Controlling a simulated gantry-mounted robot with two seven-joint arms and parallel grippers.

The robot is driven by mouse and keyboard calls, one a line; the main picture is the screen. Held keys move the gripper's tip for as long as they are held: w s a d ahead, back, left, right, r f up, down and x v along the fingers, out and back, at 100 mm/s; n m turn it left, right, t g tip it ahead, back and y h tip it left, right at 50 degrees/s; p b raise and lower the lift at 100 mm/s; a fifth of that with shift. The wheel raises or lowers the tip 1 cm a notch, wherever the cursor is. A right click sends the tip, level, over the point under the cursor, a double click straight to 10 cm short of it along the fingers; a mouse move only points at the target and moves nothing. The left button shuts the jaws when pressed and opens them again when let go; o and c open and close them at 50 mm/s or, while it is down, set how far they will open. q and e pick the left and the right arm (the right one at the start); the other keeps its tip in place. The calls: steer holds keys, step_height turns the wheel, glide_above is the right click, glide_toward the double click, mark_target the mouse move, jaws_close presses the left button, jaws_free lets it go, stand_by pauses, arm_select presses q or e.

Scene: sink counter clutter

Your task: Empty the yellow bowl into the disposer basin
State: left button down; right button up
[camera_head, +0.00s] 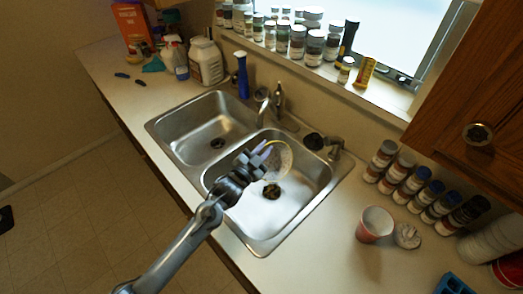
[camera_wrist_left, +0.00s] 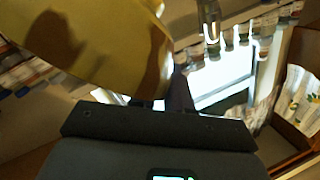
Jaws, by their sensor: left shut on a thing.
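The yellow bowl (camera_head: 282,157) is over the right sink basin (camera_head: 298,197), tilted well over. In the head view its pale speckled face and a thin yellow edge show, partly behind my gripper. My left gripper (camera_head: 262,152) is shut on the bowl's edge. In the left wrist view the bowl's smooth yellow side (camera_wrist_left: 85,45) fills the upper left, with a dark shadow on it. The basin has a dark drain opening (camera_head: 271,190) and a pale patch on its floor. I cannot tell whether anything is left in the bowl. My right gripper is not in view.
The left basin (camera_head: 212,128) looks empty. A faucet (camera_head: 277,100) stands behind the sink and a dark-topped fixture (camera_head: 314,141) behind the right basin. A red cup (camera_head: 374,224) and several jars (camera_head: 425,190) stand on the right counter.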

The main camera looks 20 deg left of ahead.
arm_select(q)
steer(key=shift+s+d+r+m+t+b, duration=0.15)
steer(key=shift+s+d+m+t+b, duration=0.25)
steer(key=shift+m, duration=0.5)
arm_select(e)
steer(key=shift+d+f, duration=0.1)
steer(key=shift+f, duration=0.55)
arm_select(q)
steer(key=shift+d, duration=0.1)
